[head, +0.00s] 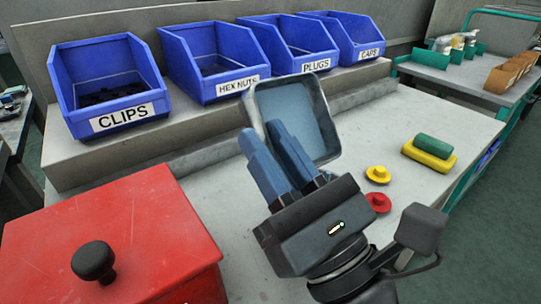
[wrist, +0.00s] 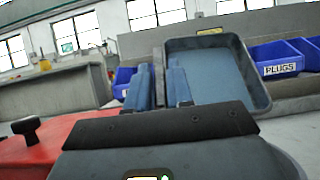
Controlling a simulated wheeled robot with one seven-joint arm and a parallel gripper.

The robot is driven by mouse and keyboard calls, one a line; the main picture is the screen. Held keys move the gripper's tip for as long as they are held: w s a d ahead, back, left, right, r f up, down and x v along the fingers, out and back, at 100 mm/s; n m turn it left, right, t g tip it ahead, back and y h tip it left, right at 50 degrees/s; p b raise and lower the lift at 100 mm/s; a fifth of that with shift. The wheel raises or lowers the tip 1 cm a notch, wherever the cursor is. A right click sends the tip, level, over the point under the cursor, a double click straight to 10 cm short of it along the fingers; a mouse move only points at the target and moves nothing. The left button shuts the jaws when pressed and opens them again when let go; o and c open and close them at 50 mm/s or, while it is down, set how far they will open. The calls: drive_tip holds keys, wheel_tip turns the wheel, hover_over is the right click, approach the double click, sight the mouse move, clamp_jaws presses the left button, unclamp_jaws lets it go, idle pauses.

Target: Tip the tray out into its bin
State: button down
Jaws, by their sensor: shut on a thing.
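A grey metal tray (head: 297,112) with a blue-grey inside is held tilted above the bench, its open face toward me. No parts show inside it. It also shows in the wrist view (wrist: 215,72). My gripper (head: 263,130) is shut on the tray's left edge; its blue fingers hide part of that rim. It shows in the wrist view too (wrist: 160,84). Four labelled blue bins stand behind: the CLIPS bin (head: 121,108), the HEX NUTS bin (head: 232,91), the PLUGS bin (head: 313,71) and the CAPS bin (head: 369,56). The tray is in front of the HEX NUTS and PLUGS bins.
A red box (head: 120,230) with a black knob stands front left. A yellow flanged piece (head: 378,174) and a red flanged piece (head: 378,202) lie on the bench, right of my gripper. A green block (head: 433,146) rests on a yellow block (head: 428,156) farther right. The bench's right front is clear.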

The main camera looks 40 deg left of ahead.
drive_tip(key=shift+s+d+r+t+y+b, duration=0.15)
drive_tip(key=shift+y+b, duration=0.25)
drive_tip(key=shift+b, duration=1.15)
drive_tip(key=shift+w+d+t+y+b, duration=0.15)
drive_tip(key=shift+y+b, duration=0.25)
drive_tip(key=shift+b, duration=1.1)
drive_tip(key=shift+s, duration=0.1)
wheel_tip(320, 180, up, 5)
drive_tip(key=p, duration=0.5)
drive_tip(key=shift+r+p, duration=0.4)
drive_tip(key=shift+p, duration=0.75)
drive_tip(key=p, duration=0.3)
drive_tip(key=shift+r+h, duration=0.25)
drive_tip(key=shift+h, duration=0.15)
drive_tip(key=h+p, duration=0.1)
drive_tip(key=p, duration=0.4)
drive_tip(key=shift+r, duration=0.2)
drive_tip(key=shift+f+g+p, duration=0.15)
drive_tip(key=shift+g+p, duration=0.25)
drive_tip(key=shift+p, duration=0.2)
drive_tip(key=shift+h+p, duration=0.3)
drive_tip(key=shift+p, duration=0.05)
